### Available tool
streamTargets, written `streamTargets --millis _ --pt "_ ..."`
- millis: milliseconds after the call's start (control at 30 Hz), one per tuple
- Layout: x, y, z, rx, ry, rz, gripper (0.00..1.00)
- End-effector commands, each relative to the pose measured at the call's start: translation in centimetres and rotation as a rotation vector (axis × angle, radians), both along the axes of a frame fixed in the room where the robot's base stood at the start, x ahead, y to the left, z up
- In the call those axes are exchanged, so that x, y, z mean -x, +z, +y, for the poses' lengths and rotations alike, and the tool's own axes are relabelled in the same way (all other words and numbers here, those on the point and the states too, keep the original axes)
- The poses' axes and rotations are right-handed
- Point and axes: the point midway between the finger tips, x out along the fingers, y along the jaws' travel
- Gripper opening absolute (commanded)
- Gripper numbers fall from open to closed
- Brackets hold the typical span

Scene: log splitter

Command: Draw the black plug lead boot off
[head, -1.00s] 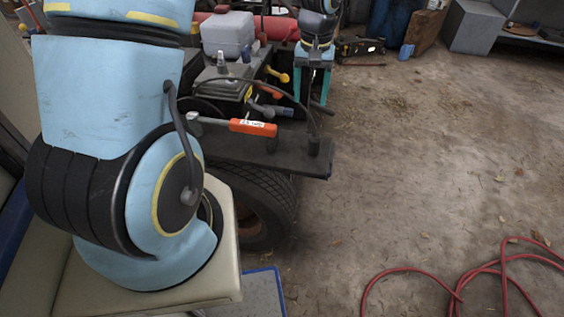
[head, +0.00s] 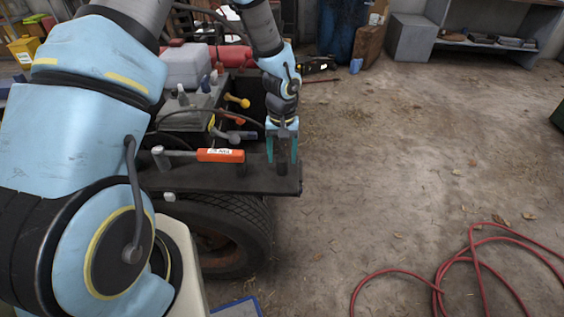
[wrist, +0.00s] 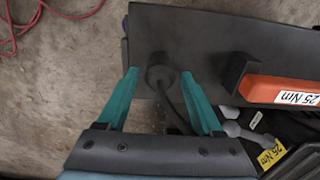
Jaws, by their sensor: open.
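The black plug lead boot (head: 282,168) stands upright on the dark flat plate (head: 215,181), near its right end. In the wrist view the boot (wrist: 159,76) shows as a dark round end, with its black lead (wrist: 172,104) running down from it. My gripper (head: 282,159) points down over the boot with its teal fingers open. In the wrist view my gripper (wrist: 160,73) has one fingertip on each side of the boot, with a gap visible on both sides. I see no contact. What the boot sits on is hidden.
An orange-handled tool (head: 220,155) marked 25 Nm lies left of the boot; it also shows in the wrist view (wrist: 285,92). The engine and grey parts stand behind it. A tyre (head: 235,218) is below the plate. A red hose (head: 440,283) lies on open floor.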

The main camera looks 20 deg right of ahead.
Motion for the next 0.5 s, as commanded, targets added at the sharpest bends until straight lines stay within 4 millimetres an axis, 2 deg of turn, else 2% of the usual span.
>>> streamTargets --millis 167,400,500 --pt "0.0 -1.6 0.0 -0.001 -0.001 0.0 0.68" --pt "0.0 -1.9 0.0 0.0 0.0 -0.001 0.68" --pt "0.0 -1.8 0.0 0.0 0.0 -0.001 0.59"
